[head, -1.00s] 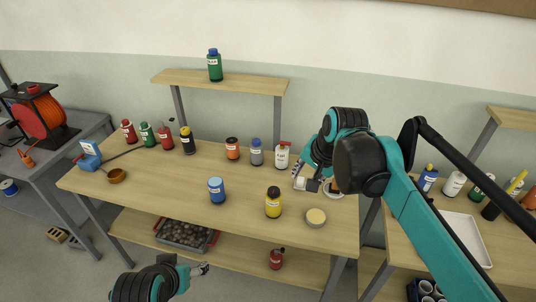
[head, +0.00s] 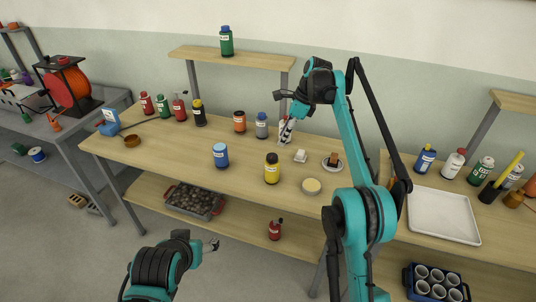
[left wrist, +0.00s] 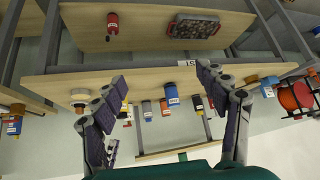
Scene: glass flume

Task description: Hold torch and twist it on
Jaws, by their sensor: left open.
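No object is plainly a torch. A small red canister with a dark nozzle top (head: 275,229) stands on the lower shelf; it also shows in the left wrist view (left wrist: 112,24). A similar red canister (head: 179,108) stands at the back left of the bench.
Yellow (head: 272,170) and blue (head: 220,156) bottles stand near the bench front, with more bottles behind. A round pale-topped tub (head: 311,187) and a small plate (head: 325,165) are at right. A white tray (head: 440,238) lies on the right table.

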